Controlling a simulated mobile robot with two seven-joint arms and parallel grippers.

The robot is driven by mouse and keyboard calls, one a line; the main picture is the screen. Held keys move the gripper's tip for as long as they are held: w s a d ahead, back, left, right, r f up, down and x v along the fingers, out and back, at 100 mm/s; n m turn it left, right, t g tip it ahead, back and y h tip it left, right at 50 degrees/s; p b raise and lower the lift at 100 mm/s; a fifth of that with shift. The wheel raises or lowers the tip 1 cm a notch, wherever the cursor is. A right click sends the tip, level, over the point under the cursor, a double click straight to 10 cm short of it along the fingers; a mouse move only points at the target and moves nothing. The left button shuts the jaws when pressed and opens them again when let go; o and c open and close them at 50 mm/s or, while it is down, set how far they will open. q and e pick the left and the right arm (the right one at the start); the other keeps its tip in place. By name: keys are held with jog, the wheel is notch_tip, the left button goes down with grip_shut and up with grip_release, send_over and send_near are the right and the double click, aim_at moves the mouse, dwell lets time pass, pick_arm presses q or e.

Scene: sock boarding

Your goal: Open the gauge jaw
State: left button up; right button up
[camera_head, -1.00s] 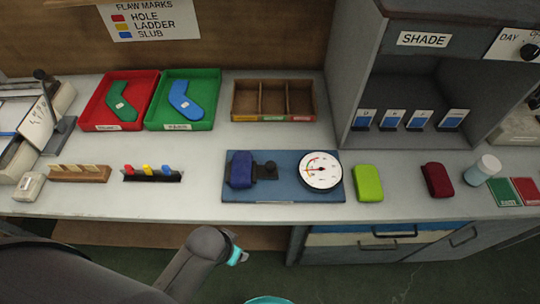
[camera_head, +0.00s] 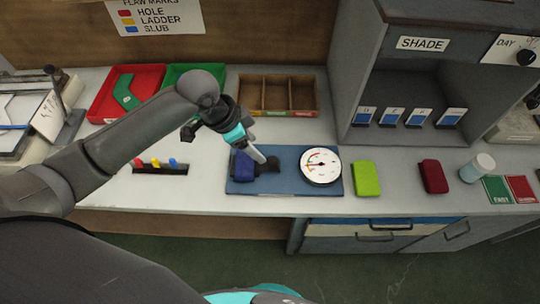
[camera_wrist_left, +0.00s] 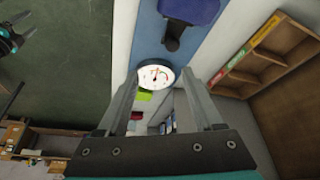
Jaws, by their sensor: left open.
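The gauge is a blue base plate (camera_head: 300,187) with a round white dial (camera_head: 320,166) at its right. A navy blue block (camera_head: 242,167) sits on its left end, with a small black jaw part (camera_head: 268,166) beside it. My left gripper (camera_head: 266,158) is open, its fingertips at or just above the black part; contact cannot be told. In the left wrist view, the dial (camera_wrist_left: 156,75) shows between the open fingers, and the black part (camera_wrist_left: 173,36) and navy block (camera_wrist_left: 190,10) lie beyond them. A dark gripper, apparently my right one (camera_wrist_left: 14,38), shows at that view's left edge; its opening is unclear.
A lime block (camera_head: 367,178) and a dark red block (camera_head: 433,177) lie right of the gauge. Behind it stand a wooden compartment tray (camera_head: 278,114) and red (camera_head: 101,108) and green trays. My left arm hides part of the bench's left side.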

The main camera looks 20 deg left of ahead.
pick_arm(q)
jog(key=w+a+r, duration=0.1)
jog(key=w+a, duration=0.1)
jog(key=b, duration=0.3)
send_near(272, 159)
jog(key=x, duration=0.8)
jog(key=shift+d+f, duration=0.1)
jog(key=shift+f, duration=0.1)
grip_shut()
dwell(1.0)
